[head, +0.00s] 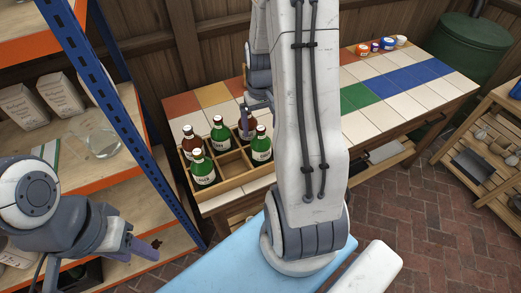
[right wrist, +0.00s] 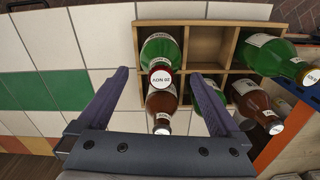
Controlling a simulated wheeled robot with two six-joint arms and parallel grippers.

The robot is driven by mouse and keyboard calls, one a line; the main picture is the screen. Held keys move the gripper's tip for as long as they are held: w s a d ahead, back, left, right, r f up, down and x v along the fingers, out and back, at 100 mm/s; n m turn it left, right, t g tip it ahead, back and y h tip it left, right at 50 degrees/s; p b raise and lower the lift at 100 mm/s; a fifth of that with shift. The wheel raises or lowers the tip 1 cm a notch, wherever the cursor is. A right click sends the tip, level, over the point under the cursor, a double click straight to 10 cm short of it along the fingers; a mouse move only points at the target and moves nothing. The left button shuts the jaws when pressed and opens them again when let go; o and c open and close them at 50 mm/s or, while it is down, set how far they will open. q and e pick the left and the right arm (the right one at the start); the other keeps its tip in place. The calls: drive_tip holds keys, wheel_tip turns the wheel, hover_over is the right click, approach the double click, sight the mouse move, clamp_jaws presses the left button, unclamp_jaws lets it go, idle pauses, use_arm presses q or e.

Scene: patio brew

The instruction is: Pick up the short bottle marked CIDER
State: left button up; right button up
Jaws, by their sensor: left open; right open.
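A wooden crate (head: 233,183) with compartments stands on the tiled counter and holds several green and brown bottles. Its labels are too small to read surely, so I cannot tell which bottle says CIDER. My right gripper (head: 258,104) is open at the crate's back right, by a brown bottle (head: 246,125). In the right wrist view the open fingers (right wrist: 160,104) stand either side of a brown bottle (right wrist: 162,103), with gaps showing. A green bottle (right wrist: 160,55) stands just beyond; it is in the head view too (head: 262,146). My left gripper (head: 142,248) is open and empty at lower left.
Other bottles are a brown one (head: 190,143) and green ones (head: 220,134) (head: 203,170) in the crate. A shelf unit with a blue post (head: 110,110) stands left of the counter. Small cans (head: 375,47) sit at the counter's far end. The coloured tiles (head: 390,90) between are clear.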

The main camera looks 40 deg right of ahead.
sight(261, 144)
drive_tip(key=f, duration=0.8)
drive_tip(key=shift+s+a+f+p, duration=0.1)
drive_tip(key=shift+s+f+p, duration=0.1)
drive_tip(key=shift+p, duration=0.2)
drive_tip(key=shift+r, duration=0.15)
clamp_jaws()
